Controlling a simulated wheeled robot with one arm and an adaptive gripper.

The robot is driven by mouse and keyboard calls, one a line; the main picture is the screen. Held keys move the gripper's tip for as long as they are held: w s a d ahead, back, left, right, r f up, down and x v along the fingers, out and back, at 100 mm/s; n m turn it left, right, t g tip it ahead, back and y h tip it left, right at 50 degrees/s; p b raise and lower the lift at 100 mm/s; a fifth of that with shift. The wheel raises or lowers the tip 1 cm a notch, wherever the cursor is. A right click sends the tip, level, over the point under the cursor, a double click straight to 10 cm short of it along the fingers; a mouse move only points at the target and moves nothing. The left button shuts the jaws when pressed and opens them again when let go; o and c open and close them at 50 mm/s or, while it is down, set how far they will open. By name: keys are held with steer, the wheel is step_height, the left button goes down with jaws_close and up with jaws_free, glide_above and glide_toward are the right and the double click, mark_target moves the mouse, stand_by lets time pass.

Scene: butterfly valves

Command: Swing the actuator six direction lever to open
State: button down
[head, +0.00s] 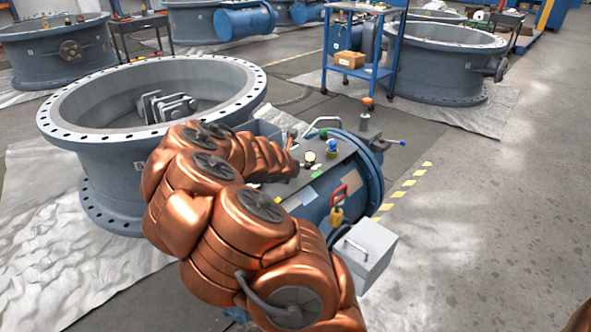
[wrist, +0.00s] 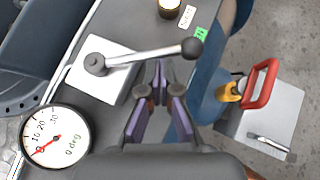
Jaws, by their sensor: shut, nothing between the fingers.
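The direction lever (wrist: 150,54) is a grey rod with a round pivot on a white plate (wrist: 100,70) and a dark ball knob (wrist: 192,48) at its right end. It lies across the wrist view, its knob end slightly higher. My gripper (wrist: 160,75), with purple-sided fingers, is shut and empty just below the rod in the picture, near the knob half. I cannot tell whether the tips touch it. In the head view the actuator (head: 350,165) is a blue cylinder beside the grey valve marked 6 (head: 125,190); my copper arm hides part of both.
A round dial (wrist: 57,135) has its red needle near 0 and reads "0 deg". A red-shackled yellow padlock (head: 337,213) and a grey box (head: 367,250) are on the actuator's near side. A blue cart (head: 355,72) stands behind. Open floor (head: 480,220) is at right.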

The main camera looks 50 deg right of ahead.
steer(key=shift+a, duration=0.1)
stand_by(0.3)
steer(key=shift+s+a+f, duration=0.1)
steer(key=shift+a, duration=0.2)
steer(key=a, duration=0.1)
steer(key=s+a+b, duration=0.1)
steer(key=shift+s+a+f, duration=0.15)
steer(key=shift+a+f, duration=0.25)
steer(key=p+v, duration=0.3)
steer(key=v, duration=0.7)
steer(key=shift+s+d+r+p, duration=0.15)
steer(key=shift+s+r+p, duration=0.05)
steer(key=shift+s+p, duration=0.2)
